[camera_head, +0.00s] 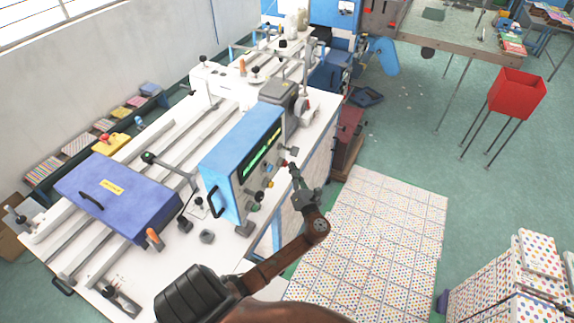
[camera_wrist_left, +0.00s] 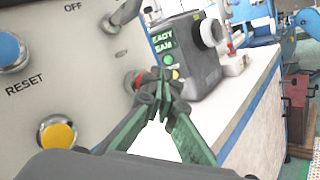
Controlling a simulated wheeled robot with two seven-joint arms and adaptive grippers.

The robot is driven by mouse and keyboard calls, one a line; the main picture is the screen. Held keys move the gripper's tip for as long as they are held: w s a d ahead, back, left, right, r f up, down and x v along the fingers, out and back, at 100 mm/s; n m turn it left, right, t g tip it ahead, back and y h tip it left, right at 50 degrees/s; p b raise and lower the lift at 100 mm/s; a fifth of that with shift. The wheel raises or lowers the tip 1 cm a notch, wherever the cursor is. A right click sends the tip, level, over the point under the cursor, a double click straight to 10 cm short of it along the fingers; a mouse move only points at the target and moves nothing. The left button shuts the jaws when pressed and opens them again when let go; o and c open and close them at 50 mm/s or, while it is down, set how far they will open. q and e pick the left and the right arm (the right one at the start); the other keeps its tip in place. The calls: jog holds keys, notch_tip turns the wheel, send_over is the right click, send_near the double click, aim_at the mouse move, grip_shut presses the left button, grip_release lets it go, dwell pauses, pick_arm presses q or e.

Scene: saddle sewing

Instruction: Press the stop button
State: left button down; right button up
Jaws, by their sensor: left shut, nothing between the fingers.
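The blue control box (camera_head: 228,160) stands on the white machine table, with a green-lit display and several buttons on its side panel. A small red button (camera_head: 284,163) is near the panel's right end. In the left wrist view the pale panel (camera_wrist_left: 75,55) fills the left, with a red button (camera_wrist_left: 130,80) partly hidden behind my fingers. I cannot read a stop label there. My left gripper (camera_head: 292,168) is shut and empty, with its fingertips close beside the red button. Its closed fingertips (camera_wrist_left: 160,88) also show in the wrist view. I cannot tell whether they touch the button. My right gripper is out of view.
On the panel are a blue RESET button (camera_wrist_left: 10,50), a yellow button (camera_wrist_left: 57,134) and a knob below OFF (camera_wrist_left: 125,12). A grey machine head (camera_wrist_left: 196,50) with its own green display stands beyond. A purple box (camera_head: 118,195) lies on the table.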

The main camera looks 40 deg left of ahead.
pick_arm(q)
jog(key=shift+s+a, duration=0.15)
jog(key=shift+a, duration=0.25)
dwell(0.3)
jog(key=shift+d, duration=0.1)
jog(key=shift+w+d+p, duration=0.3)
jog(key=shift+d+p, duration=0.15)
jog(key=shift+d, duration=0.35)
jog(key=shift+d, duration=0.1)
jog(key=d, duration=0.1)
jog(key=w+d, duration=0.1)
jog(key=d, duration=0.2)
jog(key=shift+w+d+p, duration=0.25)
jog(key=shift+d+p, duration=0.05)
dwell(0.8)
